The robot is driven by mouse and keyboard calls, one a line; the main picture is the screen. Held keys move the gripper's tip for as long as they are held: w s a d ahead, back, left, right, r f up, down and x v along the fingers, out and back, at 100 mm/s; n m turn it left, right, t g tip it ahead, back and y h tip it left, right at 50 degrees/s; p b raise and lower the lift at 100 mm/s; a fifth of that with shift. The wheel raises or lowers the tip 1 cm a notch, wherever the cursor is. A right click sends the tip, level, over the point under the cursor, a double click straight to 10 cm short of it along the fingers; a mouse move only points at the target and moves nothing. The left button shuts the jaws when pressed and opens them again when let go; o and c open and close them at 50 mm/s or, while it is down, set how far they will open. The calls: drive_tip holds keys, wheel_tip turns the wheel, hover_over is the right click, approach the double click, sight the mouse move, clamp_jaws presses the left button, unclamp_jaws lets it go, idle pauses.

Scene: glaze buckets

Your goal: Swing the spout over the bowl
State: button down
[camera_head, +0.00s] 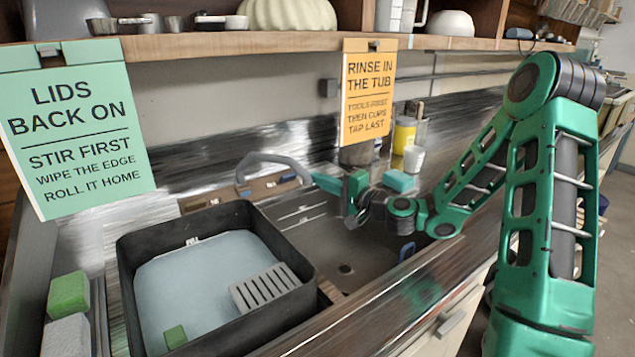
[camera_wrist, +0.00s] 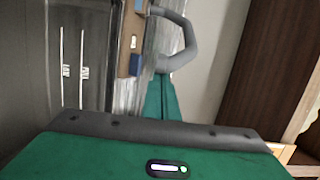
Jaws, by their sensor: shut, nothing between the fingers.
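The spout (camera_head: 275,160) is a grey curved tube rising behind the sink, along its back-left edge. It also shows in the wrist view (camera_wrist: 184,38). The bowl (camera_head: 345,250) is the metal sink basin with a dark drain, right of the black tub. My gripper (camera_head: 320,181) is shut and empty, its green fingers reaching left to the right-hand end of the spout. In the wrist view the fingertips (camera_wrist: 158,84) lie close against the spout's lower part; I cannot tell whether they touch.
A black tub (camera_head: 131,262) of cloudy water holds a grey slotted block (camera_head: 265,287) and a green block (camera_head: 175,336). A teal sponge (camera_head: 398,181), white cup (camera_head: 414,158) and yellow container (camera_head: 403,135) stand behind the sink. An orange sign (camera_head: 367,92) hangs from the shelf (camera_head: 250,42).

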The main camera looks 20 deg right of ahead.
drive_tip(key=v, duration=1)
drive_tip(key=shift+s+d, duration=0.25)
drive_tip(key=shift+s, duration=0.05)
